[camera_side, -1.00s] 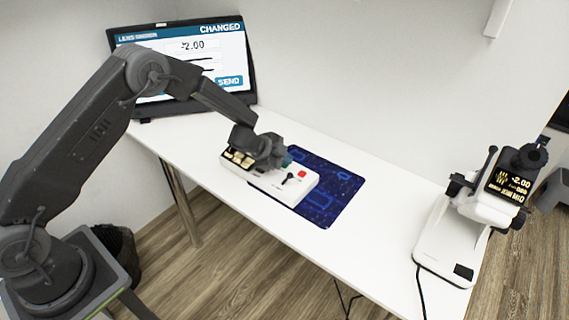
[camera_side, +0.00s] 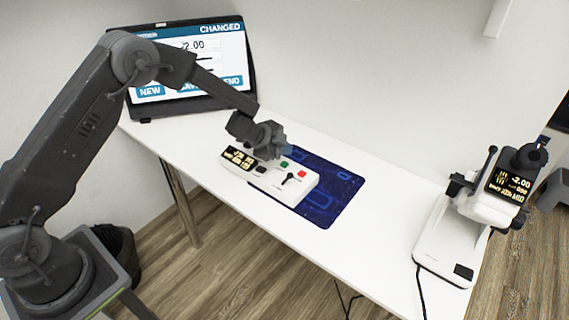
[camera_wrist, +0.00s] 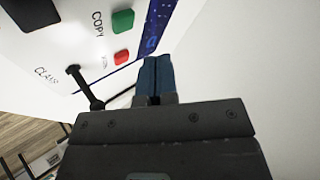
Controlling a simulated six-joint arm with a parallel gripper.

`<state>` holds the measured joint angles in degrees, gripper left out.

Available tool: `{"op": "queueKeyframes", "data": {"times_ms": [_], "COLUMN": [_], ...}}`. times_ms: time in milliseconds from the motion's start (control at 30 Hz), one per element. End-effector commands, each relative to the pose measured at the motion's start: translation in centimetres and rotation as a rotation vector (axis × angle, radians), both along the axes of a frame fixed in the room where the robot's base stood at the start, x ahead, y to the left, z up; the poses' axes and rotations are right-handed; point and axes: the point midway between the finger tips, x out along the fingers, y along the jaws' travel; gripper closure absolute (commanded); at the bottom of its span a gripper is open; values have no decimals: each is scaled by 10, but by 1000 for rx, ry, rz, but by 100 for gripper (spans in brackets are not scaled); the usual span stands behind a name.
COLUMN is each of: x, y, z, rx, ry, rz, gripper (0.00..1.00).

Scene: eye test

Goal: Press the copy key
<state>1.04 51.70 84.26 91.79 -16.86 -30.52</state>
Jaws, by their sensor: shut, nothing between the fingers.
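A white control box (camera_side: 308,184) sits partly on the blue mat. It carries a green key (camera_side: 284,163), a red key (camera_side: 302,174), a black key (camera_side: 261,169) and a small black lever (camera_side: 288,178). In the wrist view the word COPY stands beside the green key (camera_wrist: 122,21); the red key (camera_wrist: 121,57) is close by, its label partly unreadable. My gripper (camera_side: 287,149) is above the box's far edge, just above and behind the green key and apart from it. In the wrist view its blue fingertips (camera_wrist: 154,65) are together, with nothing between them.
A monitor (camera_side: 240,35) showing CHANGED stands at the table's back left. A white lens instrument (camera_side: 430,235) with a lit display stands at the right. The blue patterned mat (camera_side: 345,188) lies under the box. The white table between mat and instrument is clear.

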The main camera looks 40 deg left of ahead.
Motion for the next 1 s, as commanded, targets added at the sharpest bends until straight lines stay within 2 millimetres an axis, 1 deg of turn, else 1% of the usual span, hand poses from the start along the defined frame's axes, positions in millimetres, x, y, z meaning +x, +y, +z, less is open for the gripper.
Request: {"op": "queueKeyframes", "data": {"times_ms": [33,200,333,1000], "x": [0,0,0,0], "y": [0,-1,0,0], "z": [6,22,29,32], "rx": [1,0,-1,0], "ry": [-3,-2,0,-2], "rz": [-1,-2,-1,4], "gripper": [100,100,100,100]}}
